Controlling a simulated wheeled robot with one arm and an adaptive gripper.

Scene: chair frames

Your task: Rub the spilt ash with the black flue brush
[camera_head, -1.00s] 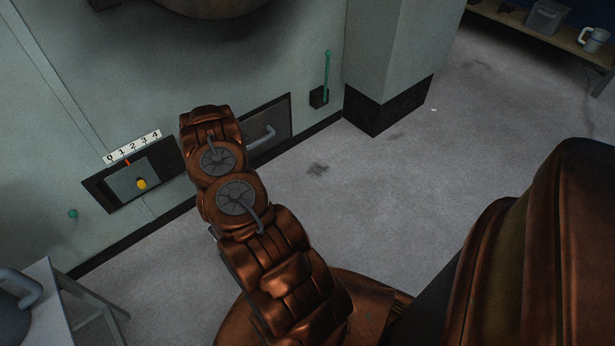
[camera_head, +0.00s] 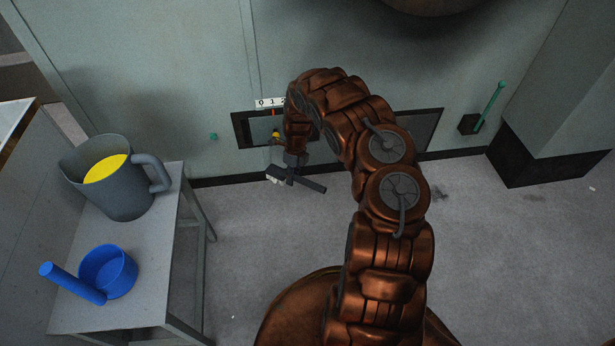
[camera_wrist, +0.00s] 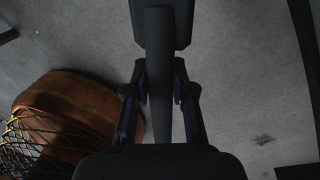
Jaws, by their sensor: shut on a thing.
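The black flue brush (camera_wrist: 160,25) is in my gripper. Its dark handle runs between the fingers in the wrist view, with the wider block end beyond them at the top. My gripper (camera_wrist: 160,85) is shut on the handle. The spilt ash (camera_head: 440,193) is a dark smudge on the grey floor, right of my arm and apart from the brush. It also shows at the lower right of the wrist view (camera_wrist: 262,139).
A grey table (camera_head: 150,285) at the left bears a grey jug (camera_head: 125,200) with yellow contents and a blue pan (camera_head: 108,272) with a handle. The wall has a numbered slider panel (camera_head: 245,130) and a green lever (camera_head: 490,105). A dark-based pillar (camera_head: 545,155) stands right.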

